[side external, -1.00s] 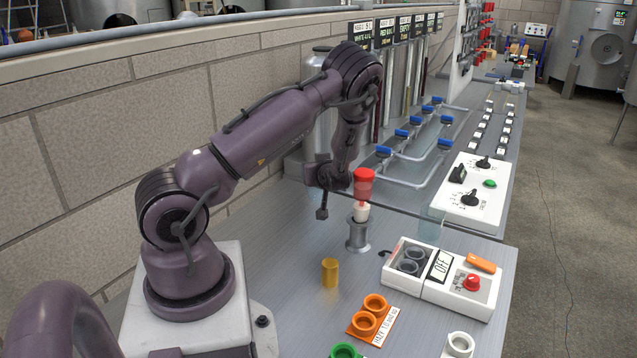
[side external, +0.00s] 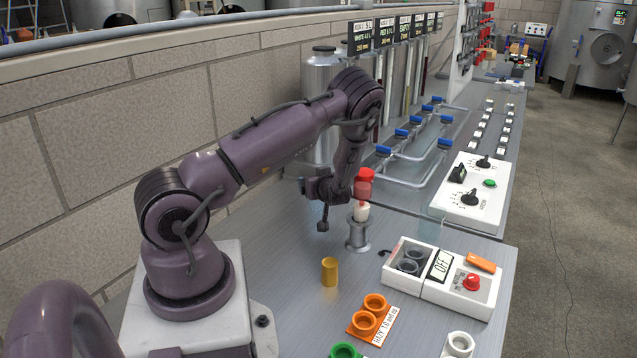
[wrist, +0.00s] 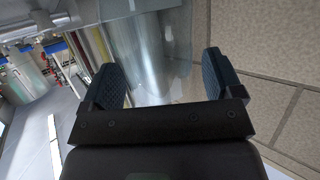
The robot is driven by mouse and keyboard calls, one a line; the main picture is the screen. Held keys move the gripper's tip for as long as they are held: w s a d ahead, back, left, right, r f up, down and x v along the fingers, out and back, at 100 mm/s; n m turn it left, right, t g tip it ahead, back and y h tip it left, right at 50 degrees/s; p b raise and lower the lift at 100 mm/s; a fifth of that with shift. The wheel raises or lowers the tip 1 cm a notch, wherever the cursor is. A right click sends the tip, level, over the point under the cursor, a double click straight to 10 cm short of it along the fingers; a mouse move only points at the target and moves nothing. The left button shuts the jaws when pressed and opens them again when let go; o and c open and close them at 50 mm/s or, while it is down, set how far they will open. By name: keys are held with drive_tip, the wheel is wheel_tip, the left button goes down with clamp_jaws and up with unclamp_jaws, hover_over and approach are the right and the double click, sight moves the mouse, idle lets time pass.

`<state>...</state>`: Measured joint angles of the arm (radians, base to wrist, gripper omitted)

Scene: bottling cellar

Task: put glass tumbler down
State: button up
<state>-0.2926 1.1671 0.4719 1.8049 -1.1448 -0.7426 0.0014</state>
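My gripper (side external: 322,222) hangs above the bench, left of a grey stand, with its fingers pointing down. In the wrist view its two dark fingers (wrist: 165,82) are wide apart, with a clear, see-through shape between them that looks like the glass tumbler (wrist: 160,75). Its outline is faint against the shiny metal behind it, and its lower part is hard to make out.
A red-topped piece (side external: 364,183) on the grey stand (side external: 357,237) is close to the gripper's right. A yellow cup (side external: 329,271), an orange double holder (side external: 366,314) and a white control box (side external: 445,278) are nearer the front. Bench left of the yellow cup is clear.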

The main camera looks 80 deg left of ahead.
drive_tip(key=shift+d+r, duration=0.15)
drive_tip(key=shift+r, duration=0.1)
drive_tip(key=d+r, duration=0.4)
drive_tip(key=r, duration=0.4)
drive_tip(key=shift+d+r, duration=0.2)
drive_tip(key=shift+r, duration=0.05)
